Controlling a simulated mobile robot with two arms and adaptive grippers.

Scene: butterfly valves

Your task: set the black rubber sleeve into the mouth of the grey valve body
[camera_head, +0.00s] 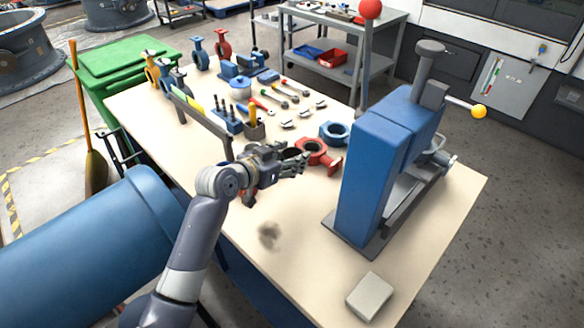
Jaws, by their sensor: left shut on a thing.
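My left gripper (291,168) reaches in over the middle of the workbench. It is shut on a dark ring-like thing (292,153) that looks like the black rubber sleeve, partly hidden by the fingers. A red valve body (329,162) lies just right of the gripper, with its round mouth facing up. A blue ring-shaped body (334,132) lies behind it. I cannot make out a grey valve body for sure; the gripper and arm hide part of the bench. My right gripper is not in view.
A tall blue press (370,175) stands on the bench (290,270) to the right. A grey block (370,296) lies near the front edge. Several tools and small valves cover the far part. A green bin (125,60) stands at left. The front of the bench is mostly clear.

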